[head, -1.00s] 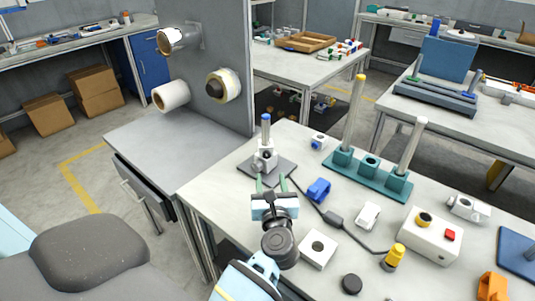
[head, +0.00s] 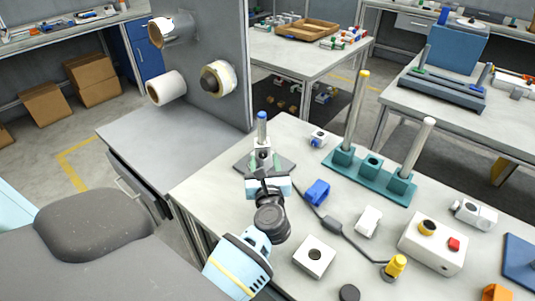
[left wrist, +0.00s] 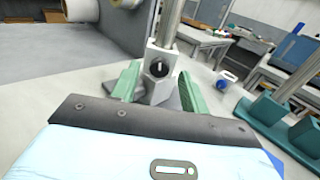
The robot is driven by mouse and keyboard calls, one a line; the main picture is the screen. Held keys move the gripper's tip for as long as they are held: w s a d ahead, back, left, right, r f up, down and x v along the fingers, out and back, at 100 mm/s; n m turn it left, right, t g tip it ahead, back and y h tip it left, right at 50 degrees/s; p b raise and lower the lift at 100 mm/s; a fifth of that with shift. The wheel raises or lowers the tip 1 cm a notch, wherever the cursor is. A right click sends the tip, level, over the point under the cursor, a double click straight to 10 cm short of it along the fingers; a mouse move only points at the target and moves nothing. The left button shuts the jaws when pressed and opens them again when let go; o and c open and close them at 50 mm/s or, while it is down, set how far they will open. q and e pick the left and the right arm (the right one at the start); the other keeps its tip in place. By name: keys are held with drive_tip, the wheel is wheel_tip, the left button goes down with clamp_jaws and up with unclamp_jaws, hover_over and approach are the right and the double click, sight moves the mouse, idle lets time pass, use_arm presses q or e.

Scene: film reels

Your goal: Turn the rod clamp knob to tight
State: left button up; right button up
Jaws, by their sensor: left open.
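The rod clamp (head: 263,143) is a light grey block on an upright metal rod with a blue top (head: 262,117). It stands on a dark base plate (head: 286,164) near the bench's left back corner. In the left wrist view the clamp's round black knob (left wrist: 158,68) faces me, with a pale, roughly upright mark. My left gripper (head: 264,168) is open, just in front of the clamp. Contact cannot be told. My right gripper is not in view.
A teal stand (head: 372,176) with two tall rods is to the right. A blue block (head: 317,192), a white holed block (head: 314,257) and a cable with a yellow-topped plug (head: 396,266) lie nearer. A grey panel (head: 226,55) with rolls stands at the left.

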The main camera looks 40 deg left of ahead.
use_arm(q)
drive_tip(key=shift+w+a, duration=0.25)
drive_tip(key=shift+w, duration=0.05)
drive_tip(key=shift+s+d, duration=0.1)
drive_tip(key=shift+s, duration=0.1)
drive_tip(key=shift+r, duration=0.1)
drive_tip(key=shift+c, duration=1.3)
drive_tip(key=c, duration=0.7)
drive_tip(key=shift+r+m+p, duration=0.1)
drive_tip(key=shift+m+p, duration=0.4)
drive_tip(key=shift+m, duration=0.2)
clamp_jaws()
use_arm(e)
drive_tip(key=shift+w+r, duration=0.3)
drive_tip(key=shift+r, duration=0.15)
use_arm(q)
drive_tip(key=o, duration=1)
unclamp_jaws()
drive_tip(key=shift+c, duration=0.2)
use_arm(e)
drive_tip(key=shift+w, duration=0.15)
use_arm(q)
drive_tip(key=shift+d+f, duration=0.1)
drive_tip(key=shift+f, duration=0.1)
